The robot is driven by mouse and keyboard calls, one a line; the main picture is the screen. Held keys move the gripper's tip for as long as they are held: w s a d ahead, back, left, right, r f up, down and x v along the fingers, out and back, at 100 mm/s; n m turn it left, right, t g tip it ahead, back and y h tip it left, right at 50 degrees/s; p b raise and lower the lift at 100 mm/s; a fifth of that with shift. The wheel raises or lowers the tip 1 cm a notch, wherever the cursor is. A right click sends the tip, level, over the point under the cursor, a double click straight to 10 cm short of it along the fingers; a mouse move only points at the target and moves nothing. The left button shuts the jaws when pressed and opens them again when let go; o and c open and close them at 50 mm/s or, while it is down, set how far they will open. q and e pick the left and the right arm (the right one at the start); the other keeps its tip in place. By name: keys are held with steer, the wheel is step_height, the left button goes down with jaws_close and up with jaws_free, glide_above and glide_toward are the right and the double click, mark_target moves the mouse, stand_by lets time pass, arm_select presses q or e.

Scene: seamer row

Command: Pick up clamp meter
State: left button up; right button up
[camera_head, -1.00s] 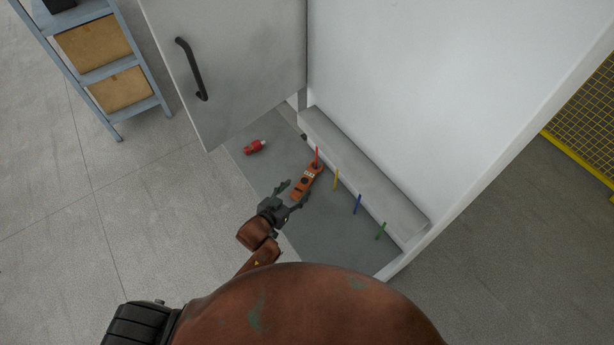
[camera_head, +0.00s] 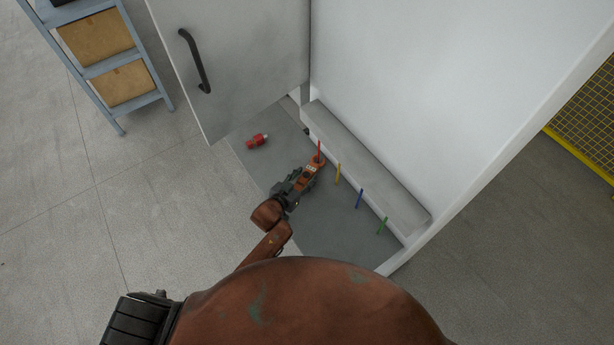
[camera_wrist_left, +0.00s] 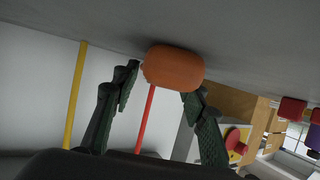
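The orange clamp meter (camera_head: 312,169) lies on the grey floor panel of the open cabinet, beside the red upright rod. My left gripper (camera_head: 298,179) reaches over its near part, which the fingers partly hide in the head view. In the left wrist view the meter's rounded orange end (camera_wrist_left: 173,67) sits between the tips of my open left gripper (camera_wrist_left: 165,80). One finger is on each side; a small gap seems to show at the left finger, and contact at the right one is unclear. My right gripper is not in view.
A red object (camera_head: 257,141) lies on the panel to the left. Yellow (camera_head: 338,174), blue (camera_head: 359,198) and green (camera_head: 382,226) rods stand along a grey ledge (camera_head: 365,165). The cabinet door (camera_head: 235,65) hangs open at the left. A blue shelf (camera_head: 115,68) stands farther left.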

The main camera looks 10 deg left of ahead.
arm_select(q)
steer(key=c, duration=0.9)
jaws_close()
steer(key=shift+r, duration=0.15)
